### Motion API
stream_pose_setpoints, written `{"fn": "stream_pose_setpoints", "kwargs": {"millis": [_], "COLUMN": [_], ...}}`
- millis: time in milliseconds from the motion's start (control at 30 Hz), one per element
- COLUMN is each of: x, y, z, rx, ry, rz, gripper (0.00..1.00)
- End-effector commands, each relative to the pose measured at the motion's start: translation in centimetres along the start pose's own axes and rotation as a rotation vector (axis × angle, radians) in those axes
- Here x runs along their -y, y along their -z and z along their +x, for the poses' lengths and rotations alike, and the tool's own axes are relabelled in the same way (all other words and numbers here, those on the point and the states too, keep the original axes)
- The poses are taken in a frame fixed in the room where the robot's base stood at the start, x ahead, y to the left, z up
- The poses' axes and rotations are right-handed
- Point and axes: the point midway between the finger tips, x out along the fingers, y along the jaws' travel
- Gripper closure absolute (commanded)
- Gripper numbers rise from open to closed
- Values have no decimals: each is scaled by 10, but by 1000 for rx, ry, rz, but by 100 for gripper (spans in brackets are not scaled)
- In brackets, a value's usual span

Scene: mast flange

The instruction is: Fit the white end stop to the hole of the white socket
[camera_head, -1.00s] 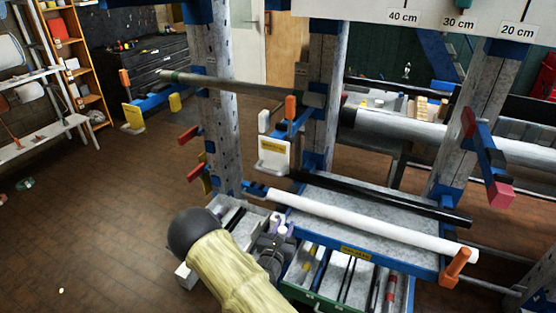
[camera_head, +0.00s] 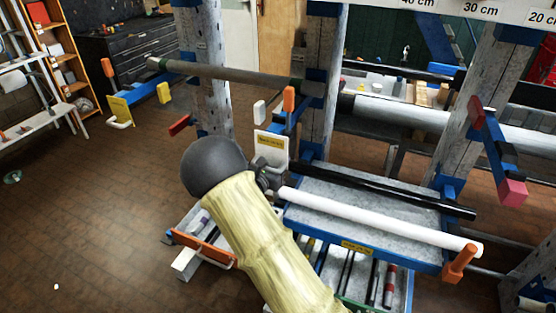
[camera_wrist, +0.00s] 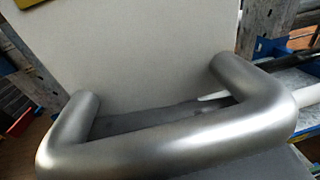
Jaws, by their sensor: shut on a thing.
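A white plate with a yellow label, seemingly the white end stop (camera_head: 277,148), stands upright at the near end of a blue rack arm. In the wrist view its flat white face (camera_wrist: 160,55) fills the background, with a bent steel handle (camera_wrist: 180,138) across the front. My gripper (camera_head: 268,174) is at the plate's lower edge, shut, seemingly on this handle; its fingertips are hidden. A small white block (camera_head: 259,110) at the blue arm may be the white socket. I cannot make out a hole in it.
An orange peg (camera_head: 289,99) stands close to the white block. A white tube (camera_head: 380,222) and a black tube lie on the rack shelf to the right. An orange stop (camera_head: 459,263) is at the shelf's near corner. Open floor lies to the left.

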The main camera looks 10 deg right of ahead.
Motion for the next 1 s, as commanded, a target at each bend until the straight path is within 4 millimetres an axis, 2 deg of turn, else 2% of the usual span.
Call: {"fn": "stream_pose_setpoints", "kwargs": {"millis": [267, 1000], "x": [0, 0], "y": [3, 56], "z": [-1, -1], "rx": [-4, -4], "ry": [-2, -2], "rz": [0, 1], "gripper": [100, 100]}}
